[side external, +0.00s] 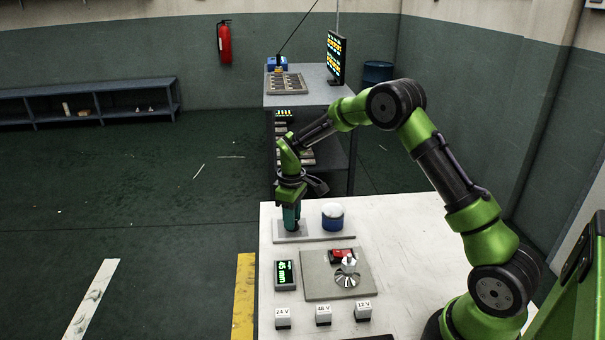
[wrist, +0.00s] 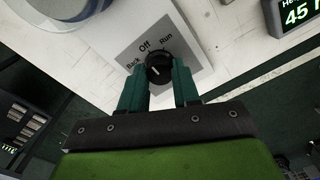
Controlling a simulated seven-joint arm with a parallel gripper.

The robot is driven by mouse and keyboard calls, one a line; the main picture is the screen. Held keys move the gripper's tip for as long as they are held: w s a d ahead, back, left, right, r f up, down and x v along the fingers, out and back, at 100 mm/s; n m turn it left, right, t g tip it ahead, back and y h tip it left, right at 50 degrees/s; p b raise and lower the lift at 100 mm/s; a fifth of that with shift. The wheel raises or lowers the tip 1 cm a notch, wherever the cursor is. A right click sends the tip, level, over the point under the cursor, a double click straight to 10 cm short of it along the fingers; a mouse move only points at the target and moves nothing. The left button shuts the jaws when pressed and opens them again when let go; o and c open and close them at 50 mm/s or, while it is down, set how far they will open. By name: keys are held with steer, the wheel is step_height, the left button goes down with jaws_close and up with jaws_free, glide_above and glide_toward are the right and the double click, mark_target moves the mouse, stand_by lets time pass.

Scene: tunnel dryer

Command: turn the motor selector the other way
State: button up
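The motor selector (wrist: 158,68) is a round black knob with a pale mark, on a grey plate (wrist: 133,47) lettered Back, Off and Run. The pale mark seems to lie toward the lower left of the knob; which word it points at is not clear. My gripper (wrist: 160,80) has its two teal fingers on either side of the knob, which fills most of the gap. I cannot tell whether they press on it. In the side view my gripper (side external: 291,220) points down over the small plate (side external: 283,239) and hides the knob.
A blue and white round container (side external: 332,217) stands close right of my gripper. Nearer on the white table are a display (side external: 285,275), a grey panel (side external: 317,286) with a red part and metal cone, and voltage-labelled blocks (side external: 323,316). The table's right part is clear.

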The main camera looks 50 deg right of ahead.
steer(key=c, duration=0.4)
steer(key=shift+m, duration=0.4)
steer(key=m, duration=0.4)
steer(key=shift+m, duration=0.3)
steer(key=m, duration=0.4)
steer(key=shift+m, duration=0.3)
steer(key=o, duration=1)
steer(key=shift+o, duration=0.2)
